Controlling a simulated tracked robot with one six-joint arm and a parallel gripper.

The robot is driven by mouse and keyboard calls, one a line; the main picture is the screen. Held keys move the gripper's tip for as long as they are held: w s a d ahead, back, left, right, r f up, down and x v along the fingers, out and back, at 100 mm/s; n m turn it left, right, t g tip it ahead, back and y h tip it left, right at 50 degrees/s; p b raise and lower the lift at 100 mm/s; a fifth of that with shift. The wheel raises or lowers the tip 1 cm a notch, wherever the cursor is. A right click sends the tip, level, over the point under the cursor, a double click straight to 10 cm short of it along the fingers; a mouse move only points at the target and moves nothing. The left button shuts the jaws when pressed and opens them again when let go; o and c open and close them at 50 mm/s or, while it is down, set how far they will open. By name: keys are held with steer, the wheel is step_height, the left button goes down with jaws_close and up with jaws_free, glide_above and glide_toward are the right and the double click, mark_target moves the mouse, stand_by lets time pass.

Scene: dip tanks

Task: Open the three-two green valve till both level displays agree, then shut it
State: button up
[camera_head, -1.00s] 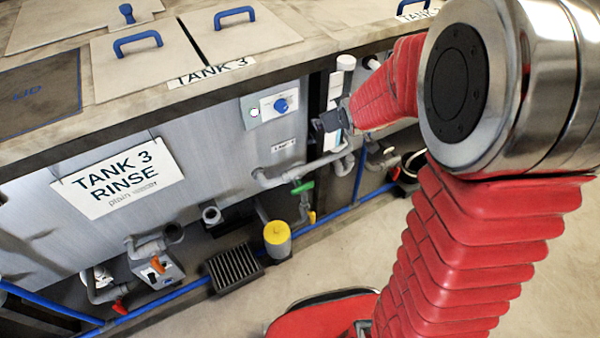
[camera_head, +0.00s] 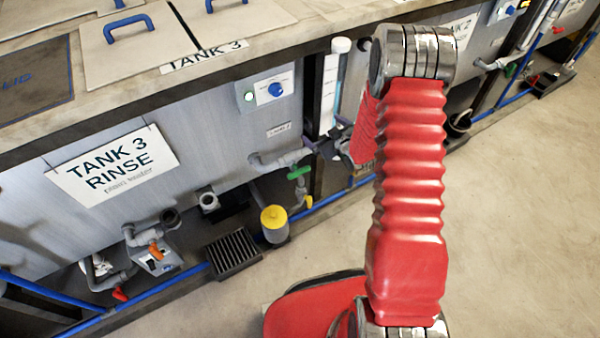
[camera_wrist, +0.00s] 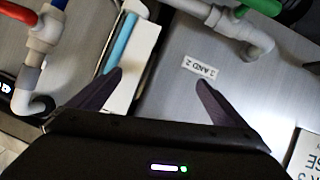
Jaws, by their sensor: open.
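The green valve handle (camera_head: 299,173) sits on grey piping low at the right end of the tank 3 front. In the wrist view a green handle (camera_wrist: 262,6) is cut off by the top edge, above the pipe elbow. A small label (camera_wrist: 197,71), seemingly reading 3 AND 2, is on the panel. A level display (camera_head: 330,92), a white strip with a blue tube, stands right of the panel; it also shows in the wrist view (camera_wrist: 121,42). My gripper (camera_wrist: 160,78) is open and empty, apart from the green handle. The second level display cannot be identified surely.
A red handle (camera_wrist: 18,14) is on white piping at the wrist view's left. A yellow-topped cylinder (camera_head: 274,222) and a black grate (camera_head: 233,252) are below the tank. The floor (camera_head: 520,220) at right is clear.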

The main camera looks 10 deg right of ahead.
steer(key=s+a+f+t+y, duration=0.2)
steer(key=s+f, duration=0.3)
steer(key=f, duration=0.8)
steer(key=m+t+y, duration=0.1)
steer(key=m+t, duration=0.1)
glide_toward(301, 174)
steer(key=s, duration=0.3)
steer(key=shift+w+d+f, duration=0.2)
steer(key=shift+d+f, duration=0.1)
steer(key=shift+d, duration=0.1)
steer(key=shift+w, duration=0.1)
steer(key=x, duration=1.3)
steer(key=shift+w+a+r, duration=0.2)
steer(key=shift+w+r, duration=0.05)
steer(key=shift+w, duration=0.05)
steer(key=shift+c, duration=0.5)
steer(key=c, duration=0.9)
